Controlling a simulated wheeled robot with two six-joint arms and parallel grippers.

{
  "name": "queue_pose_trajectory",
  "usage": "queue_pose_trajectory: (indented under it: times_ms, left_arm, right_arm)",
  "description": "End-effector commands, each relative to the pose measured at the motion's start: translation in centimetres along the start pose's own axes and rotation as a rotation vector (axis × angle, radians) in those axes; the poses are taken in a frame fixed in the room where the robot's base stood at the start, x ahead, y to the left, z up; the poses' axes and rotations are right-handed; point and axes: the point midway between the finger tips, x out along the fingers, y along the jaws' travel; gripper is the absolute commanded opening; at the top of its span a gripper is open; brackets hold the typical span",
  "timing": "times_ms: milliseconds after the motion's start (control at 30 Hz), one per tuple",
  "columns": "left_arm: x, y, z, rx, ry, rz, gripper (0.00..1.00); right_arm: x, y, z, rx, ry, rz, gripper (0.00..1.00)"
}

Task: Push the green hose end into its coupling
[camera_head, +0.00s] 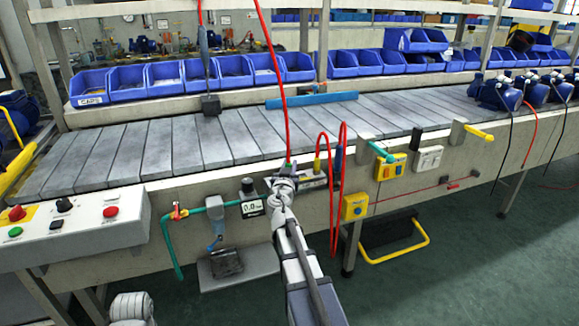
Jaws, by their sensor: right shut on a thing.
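My right gripper (283,184) is at the front rail of the conveyor, with its arm coming up from below. It is shut on the green hose end (288,166), which shows only as a small green piece above the fingers. A red hose runs up from it. A connector block (312,180) with yellow and blue hose ends sits just right of the gripper. The green coupling is hidden or too small to pick out, so I cannot tell whether the hose end touches it. Only a white part of my left arm shows at the bottom left.
A gauge (252,207) sits close left of the gripper, with green pipe (172,245) beyond it. A looped red hose (334,200) hangs close on the right. A control box (75,226) stands at left. The conveyor (190,143) is mostly clear.

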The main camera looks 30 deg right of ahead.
Motion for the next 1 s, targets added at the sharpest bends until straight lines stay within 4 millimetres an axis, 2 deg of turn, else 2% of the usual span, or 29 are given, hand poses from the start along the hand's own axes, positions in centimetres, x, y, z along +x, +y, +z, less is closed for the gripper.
queue_pose_trajectory:
  times_ms: [167, 200, 467, 633, 700, 1000]
  left_arm:
    - [0.01, 0.0, 0.0, 0.0, 0.0, 0.0, 0.5]
    - [0.01, 0.0, 0.0, 0.0, 0.0, 0.0, 0.5]
    - [0.01, 0.0, 0.0, 0.0, 0.0, 0.0, 0.5]
    - [0.01, 0.0, 0.0, 0.0, 0.0, 0.0, 0.5]
    - [0.01, 0.0, 0.0, 0.0, 0.0, 0.0, 0.5]
    - [0.01, 0.0, 0.0, 0.0, 0.0, 0.0, 0.5]
  right_arm:
    - [-0.01, 0.0, 0.01, 0.0, 0.0, 0.0, 0.0]
    - [-0.01, 0.0, 0.01, 0.0, 0.0, 0.0, 0.29]
    - [0.0, 0.0, 0.01, 0.0, 0.0, 0.0, 0.58]
    - [0.0, 0.0, 0.01, 0.0, 0.0, 0.0, 0.6]
    - [0.0, 0.0, 0.01, 0.0, 0.0, 0.0, 0.65]
    - [-0.09, 0.0, 0.01, 0.0, 0.0, 0.0, 0.65]
